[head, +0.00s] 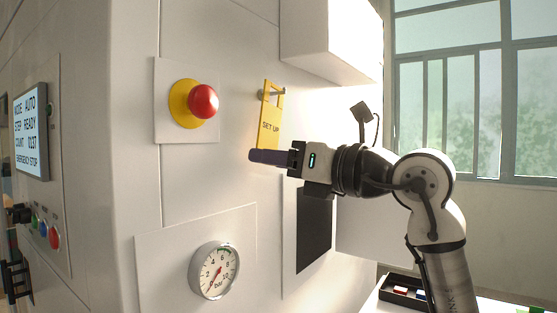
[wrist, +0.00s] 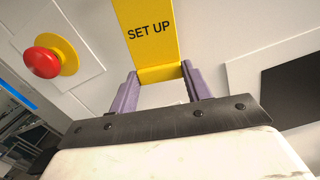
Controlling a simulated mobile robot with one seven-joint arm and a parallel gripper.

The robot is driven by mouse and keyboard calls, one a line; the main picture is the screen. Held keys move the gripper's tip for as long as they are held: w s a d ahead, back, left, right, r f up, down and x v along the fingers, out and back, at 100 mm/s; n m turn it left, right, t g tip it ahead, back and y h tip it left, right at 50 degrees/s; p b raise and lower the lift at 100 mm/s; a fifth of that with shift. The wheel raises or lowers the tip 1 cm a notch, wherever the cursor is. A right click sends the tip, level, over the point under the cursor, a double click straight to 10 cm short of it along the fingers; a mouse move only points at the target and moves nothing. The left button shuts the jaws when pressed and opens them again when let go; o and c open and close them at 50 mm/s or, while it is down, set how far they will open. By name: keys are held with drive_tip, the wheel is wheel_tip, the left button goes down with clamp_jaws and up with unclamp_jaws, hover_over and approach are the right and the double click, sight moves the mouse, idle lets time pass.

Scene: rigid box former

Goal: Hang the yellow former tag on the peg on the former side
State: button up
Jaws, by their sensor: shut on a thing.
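The yellow tag (head: 270,122), marked SET UP, is upright against the white former side. Its top opening is at the metal peg (head: 272,92), and the peg seems to pass through it; I cannot tell how far the tag sits along it. My gripper (head: 258,155) is at the tag's lower end. In the wrist view, the purple fingers (wrist: 158,84) are shut on the bottom edge of the tag (wrist: 148,35). The peg and the tag's top are out of the wrist view.
A red emergency button (head: 203,101) on a yellow base is left of the tag. A pressure gauge (head: 214,270) is below. A white box (head: 325,45) juts out at the upper right. A dark panel (head: 314,230) is under my gripper. A display (head: 31,130) is at the far left.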

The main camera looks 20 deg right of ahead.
drive_tip(key=o, duration=1)
drive_tip(key=r+b+v, duration=0.1)
drive_tip(key=b+v, duration=0.2)
drive_tip(key=v, duration=1.1)
drive_tip(key=shift+f, duration=0.4)
